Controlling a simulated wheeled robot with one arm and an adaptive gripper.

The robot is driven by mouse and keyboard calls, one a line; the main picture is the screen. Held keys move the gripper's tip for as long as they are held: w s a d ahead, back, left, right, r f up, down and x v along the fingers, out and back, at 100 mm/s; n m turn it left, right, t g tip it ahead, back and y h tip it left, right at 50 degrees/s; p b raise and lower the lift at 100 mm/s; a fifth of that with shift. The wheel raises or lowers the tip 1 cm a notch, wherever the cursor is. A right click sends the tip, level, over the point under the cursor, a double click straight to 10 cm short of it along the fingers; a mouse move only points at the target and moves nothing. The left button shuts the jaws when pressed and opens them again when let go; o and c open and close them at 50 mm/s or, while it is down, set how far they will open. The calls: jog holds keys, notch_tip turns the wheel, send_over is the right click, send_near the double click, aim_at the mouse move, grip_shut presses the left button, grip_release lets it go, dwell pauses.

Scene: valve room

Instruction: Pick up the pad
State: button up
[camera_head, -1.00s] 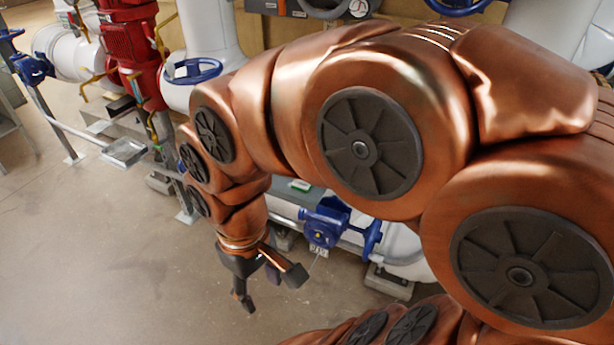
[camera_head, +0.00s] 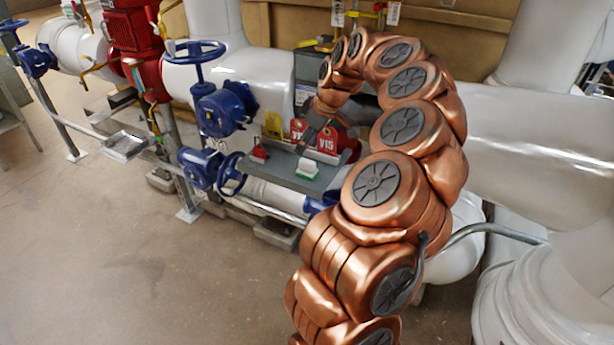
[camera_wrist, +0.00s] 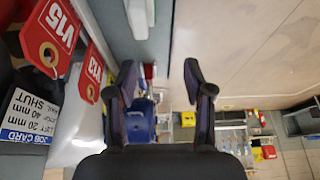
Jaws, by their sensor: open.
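A small white block with a green base, which looks like the pad (camera_head: 306,168), lies on a grey shelf (camera_head: 283,179) in the head view. My gripper (camera_head: 308,138) is above and behind the shelf there, partly hidden among red tags, and apart from the pad. In the wrist view my gripper (camera_wrist: 160,76) has its two dark fingers spread with nothing between them. Pale pieces show along the grey surface at the top of that view; I cannot tell whether one is the pad.
Red tags marked V15 (camera_head: 327,141) hang close to my gripper; they also show in the wrist view (camera_wrist: 50,36). A red object (camera_head: 259,153) sits on the shelf's left end. Blue valves (camera_head: 224,108) and white pipes crowd around. The floor in front is clear.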

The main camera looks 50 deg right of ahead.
aim_at(308, 161)
jog(key=shift+w+d+f+p, duration=0.2)
jog(key=shift+w+d+f, duration=0.15)
jog(key=shift+f, duration=1.2)
jog(key=shift+w+d+f+p, duration=0.15)
jog(key=shift+w+d+f, duration=0.15)
jog(key=shift+f, duration=1.2)
jog(key=shift+w+d+f+p, duration=0.25)
jog(key=shift+d+f, duration=0.1)
jog(key=shift+f, duration=1.2)
grip_shut()
